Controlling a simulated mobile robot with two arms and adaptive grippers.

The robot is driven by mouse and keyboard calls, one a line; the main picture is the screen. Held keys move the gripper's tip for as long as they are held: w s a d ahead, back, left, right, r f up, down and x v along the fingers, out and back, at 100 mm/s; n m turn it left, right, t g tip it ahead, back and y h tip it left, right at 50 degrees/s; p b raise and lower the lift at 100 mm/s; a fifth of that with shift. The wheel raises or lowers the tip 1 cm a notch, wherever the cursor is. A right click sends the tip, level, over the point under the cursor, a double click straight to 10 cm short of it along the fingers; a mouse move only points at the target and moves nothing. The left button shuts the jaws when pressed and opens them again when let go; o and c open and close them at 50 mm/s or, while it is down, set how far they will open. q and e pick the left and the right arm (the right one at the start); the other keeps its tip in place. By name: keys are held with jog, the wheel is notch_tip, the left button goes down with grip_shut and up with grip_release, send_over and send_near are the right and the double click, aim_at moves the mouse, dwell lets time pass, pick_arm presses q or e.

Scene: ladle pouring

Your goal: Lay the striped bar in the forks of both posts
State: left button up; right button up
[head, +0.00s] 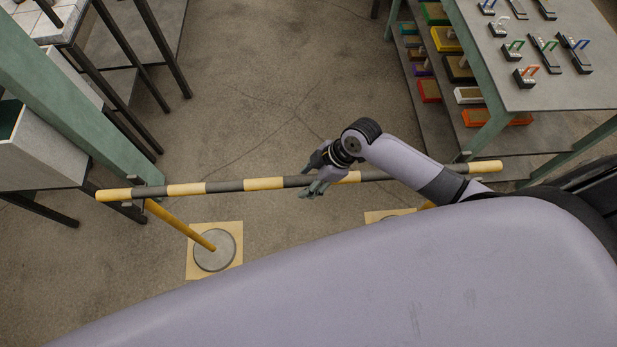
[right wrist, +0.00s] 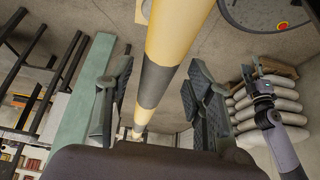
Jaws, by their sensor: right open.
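The striped bar (head: 226,186) is yellow and dark grey and spans almost level across the head view. Near its left end it lies at the fork of the left post (head: 180,222). Near its right end it meets the small dark fork (head: 462,157) of the right post, mostly hidden by my arm and body. My right gripper (head: 316,183) is at the bar's middle, open. In the right wrist view the bar (right wrist: 157,80) runs between its spread fingers (right wrist: 155,105), with gaps visible on both sides. An arm end (right wrist: 262,95), apparently my left, shows there; its jaws are unclear.
The left post's round base (head: 214,250) stands on a yellow square (head: 232,230). A second yellow square (head: 374,215) is partly hidden. A table (head: 520,85) with small latches and shelves stands upper right. Green and black frames stand left. The middle floor is clear.

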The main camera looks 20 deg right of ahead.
jog(key=v, duration=1.2)
jog(key=s+a+m+t+h, duration=0.1)
jog(key=s+a+m, duration=0.3)
jog(key=s+d+m+h, duration=0.4)
jog(key=s+d+m, duration=0.25)
jog(key=m, duration=0.25)
notch_tip(320, 180, down, 27)
jog(key=s, duration=0.3)
jog(key=s+d+f+g, duration=0.1)
jog(key=s+d+f, duration=0.1)
jog(key=s+f, duration=1.4)
jog(key=shift+d+n+g+h+b, duration=0.2)
jog(key=shift+n+g+h+b, duration=0.1)
jog(key=shift+b, duration=0.15)
jog(key=shift+c, duration=0.5)
